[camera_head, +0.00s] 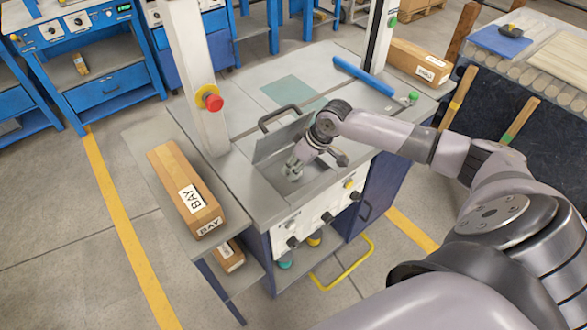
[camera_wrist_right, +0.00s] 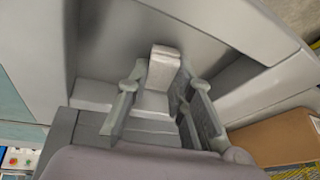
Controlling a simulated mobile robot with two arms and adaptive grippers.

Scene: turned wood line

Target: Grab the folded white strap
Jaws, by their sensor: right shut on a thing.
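The folded white strap (camera_wrist_right: 163,68) shows in the right wrist view as a pale, narrow piece standing up between the fingers. My right gripper (camera_wrist_right: 160,95) is shut on it, with a finger on each side. In the head view my right gripper (camera_head: 292,172) points down into a grey recess in the machine top, under a raised lid (camera_head: 272,145) with a dark handle. In that view the strap is too small and too covered by the gripper to make out. My left gripper is not in view.
A blue bar (camera_head: 363,76) and another wooden beam (camera_head: 418,62) lie at the back right. A post with a red stop button (camera_head: 212,101) stands left of the lid.

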